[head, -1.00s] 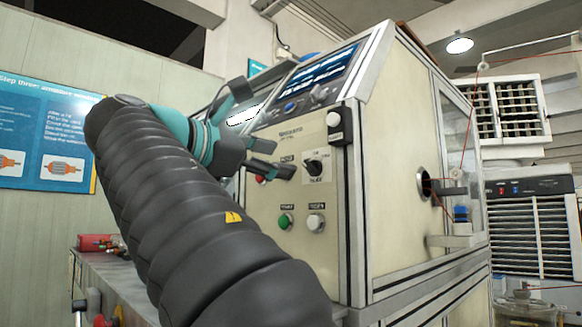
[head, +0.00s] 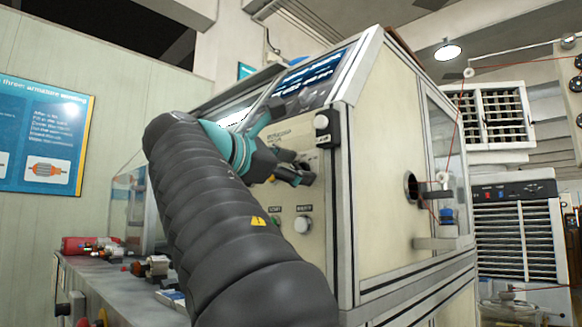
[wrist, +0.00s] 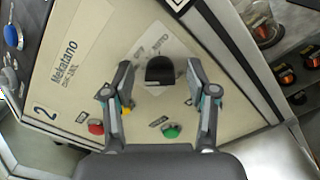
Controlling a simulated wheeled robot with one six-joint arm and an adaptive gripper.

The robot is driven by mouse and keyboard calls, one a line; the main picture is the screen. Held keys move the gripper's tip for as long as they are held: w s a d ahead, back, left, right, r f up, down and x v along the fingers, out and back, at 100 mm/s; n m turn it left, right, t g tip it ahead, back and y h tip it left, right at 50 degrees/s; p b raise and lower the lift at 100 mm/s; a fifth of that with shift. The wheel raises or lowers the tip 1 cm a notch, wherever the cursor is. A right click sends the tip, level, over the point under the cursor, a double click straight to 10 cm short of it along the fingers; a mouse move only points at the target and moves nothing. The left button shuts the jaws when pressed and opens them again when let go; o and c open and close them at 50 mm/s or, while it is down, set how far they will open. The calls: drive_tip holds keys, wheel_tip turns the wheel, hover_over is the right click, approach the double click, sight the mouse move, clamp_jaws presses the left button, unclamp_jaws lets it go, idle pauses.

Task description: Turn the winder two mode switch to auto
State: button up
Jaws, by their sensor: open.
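The mode switch (wrist: 160,71) is a black knob on the cream panel (wrist: 70,95) of the winder marked 2, in the wrist view. Small lettering, partly readable as AUTO, is printed beside it. I cannot tell clearly which mark the knob points at. My gripper (wrist: 160,80) is open, one finger on each side of the knob, with visible gaps. In the head view my gripper (head: 300,172) is at the front panel and hides the switch.
Near the switch are a red button (wrist: 96,127) and a green button (wrist: 171,132). A white button (head: 303,224) sits lower on the panel. A black box with a white knob (head: 322,130) is on the machine's corner. A cluttered bench (head: 105,280) stands at left.

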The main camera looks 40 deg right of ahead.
clamp_jaws()
drive_tip(key=shift+m, duration=0.3)
drive_tip(key=m, duration=0.3)
drive_tip(key=shift+f+m, duration=0.1)
drive_tip(key=shift+m, duration=0.2)
drive_tip(key=m, duration=0.4)
drive_tip(key=shift+f+m, duration=0.15)
drive_tip(key=shift+m, duration=0.15)
drive_tip(key=m+b, duration=0.2)
drive_tip(key=m, duration=0.7)
drive_tip(key=shift+f, duration=0.15)
